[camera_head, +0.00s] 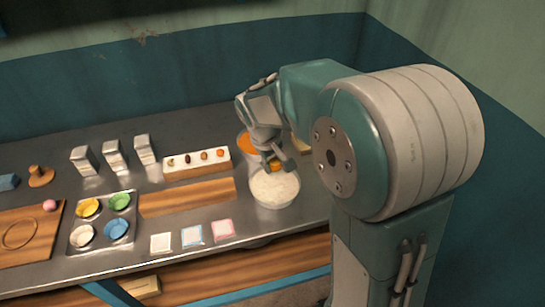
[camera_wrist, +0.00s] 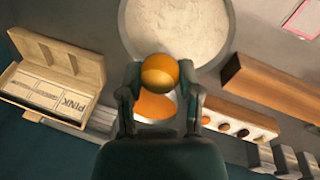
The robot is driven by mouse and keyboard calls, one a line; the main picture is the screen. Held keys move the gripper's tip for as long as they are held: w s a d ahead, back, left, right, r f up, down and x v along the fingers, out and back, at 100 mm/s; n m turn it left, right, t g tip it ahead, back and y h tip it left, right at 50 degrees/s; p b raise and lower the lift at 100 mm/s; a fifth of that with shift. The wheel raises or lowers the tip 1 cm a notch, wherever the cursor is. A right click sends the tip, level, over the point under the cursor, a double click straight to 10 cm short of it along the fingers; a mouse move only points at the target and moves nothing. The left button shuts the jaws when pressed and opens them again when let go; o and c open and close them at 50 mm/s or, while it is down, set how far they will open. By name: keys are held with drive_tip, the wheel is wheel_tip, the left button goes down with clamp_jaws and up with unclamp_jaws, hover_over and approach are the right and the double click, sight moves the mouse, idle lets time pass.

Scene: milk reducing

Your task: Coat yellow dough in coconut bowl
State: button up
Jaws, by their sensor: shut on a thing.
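The yellow-orange dough ball (camera_wrist: 160,72) is held between the fingertips of my gripper (camera_wrist: 160,78) in the wrist view. In the head view the dough (camera_head: 275,165) shows as a small orange patch below my gripper (camera_head: 275,158). The coconut bowl (camera_head: 274,204), full of white flakes, stands just below and in front of it. In the wrist view the coconut bowl (camera_wrist: 140,60) lies partly behind the dough. Whether the dough touches the flakes I cannot tell.
An orange-filled bowl (camera_head: 246,143) stands behind the coconut bowl. A rack of small balls (camera_head: 197,162), a wooden block (camera_head: 187,197) and a tray of coloured cups (camera_head: 102,220) lie left. An open box labelled PINK (camera_wrist: 52,80) shows in the wrist view.

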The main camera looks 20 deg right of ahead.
sight(280, 192)
drive_tip(key=shift+s+a+f+x, duration=0.1)
drive_tip(key=shift+a+x, duration=0.25)
drive_tip(key=shift+x, duration=1.25)
drive_tip(key=shift+s+a+f+x, duration=0.1)
drive_tip(key=shift+a+x, duration=0.2)
drive_tip(key=shift+x, duration=1.3)
drive_tip(key=shift+s+a+f+x, duration=0.15)
drive_tip(key=shift+a+x, duration=0.2)
drive_tip(key=shift+x, duration=1.25)
drive_tip(key=shift+f, duration=0.15)
drive_tip(key=shift+s, duration=0.1)
drive_tip(key=shift+s+d, duration=0.1)
drive_tip(key=shift+s, duration=0.1)
drive_tip(key=shift+d, duration=0.1)
drive_tip(key=shift+s+d, duration=0.1)
drive_tip(key=shift+d, duration=0.05)
drive_tip(key=shift+d, duration=0.25)
drive_tip(key=shift+w, duration=0.25)
